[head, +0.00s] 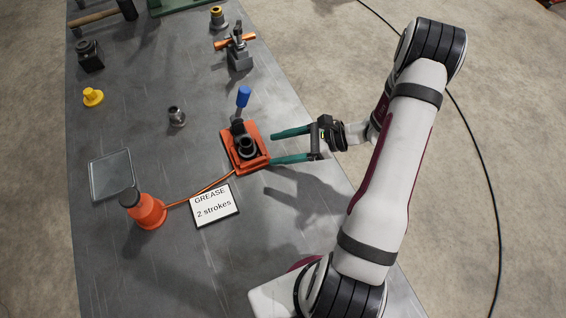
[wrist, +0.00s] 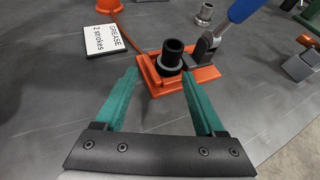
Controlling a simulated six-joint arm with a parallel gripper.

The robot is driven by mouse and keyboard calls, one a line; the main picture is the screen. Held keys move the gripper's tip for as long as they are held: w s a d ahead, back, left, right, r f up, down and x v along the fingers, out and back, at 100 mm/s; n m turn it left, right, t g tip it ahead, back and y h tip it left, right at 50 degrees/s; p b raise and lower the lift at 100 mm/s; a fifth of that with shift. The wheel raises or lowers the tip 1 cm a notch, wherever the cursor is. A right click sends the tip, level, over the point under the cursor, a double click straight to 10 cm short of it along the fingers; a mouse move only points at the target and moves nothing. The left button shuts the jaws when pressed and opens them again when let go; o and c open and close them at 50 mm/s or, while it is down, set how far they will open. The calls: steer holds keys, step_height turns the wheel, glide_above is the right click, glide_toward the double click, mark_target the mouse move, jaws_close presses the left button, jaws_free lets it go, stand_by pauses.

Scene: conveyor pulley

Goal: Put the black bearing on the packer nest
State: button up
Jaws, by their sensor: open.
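A black hollow cylinder with a wider collar, which looks like the black bearing (head: 247,147), stands upright on the orange packer base (head: 262,164). It also shows in the wrist view (wrist: 173,50), ahead of the finger gap. The nest under it is hidden, so I cannot tell exactly how it is seated. My gripper (head: 271,148) is open and empty, to the right of the packer in the head view. Its two green fingers (wrist: 166,78) point at the packer, and the bearing is beyond their tips. The packer's blue-handled lever (head: 243,97) stands raised behind the bearing.
An orange grease pot (head: 147,211) is joined to the packer by a hose. A sign (head: 214,205) reads "GREASE 2 strokes". A clear tray (head: 111,175), a steel part (head: 177,116), a yellow part (head: 93,97) and a vise (head: 239,52) stand around. The near bench is clear.

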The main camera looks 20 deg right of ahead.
steer(key=s+a+r+n+g+h, duration=0.1)
steer(key=s+a+r+n+g, duration=0.35)
steer(key=a+r+n, duration=0.4)
steer(key=s+r+n+h, duration=0.4)
steer(key=s, duration=0.4)
steer(key=s+a+r+n+g+h, duration=0.1)
steer(key=s+r+n+h, duration=0.3)
steer(key=s, duration=0.4)
steer(key=shift+r+n+h, duration=0.35)
steer(key=shift+r+h, duration=0.05)
steer(key=shift+h, duration=0.1)
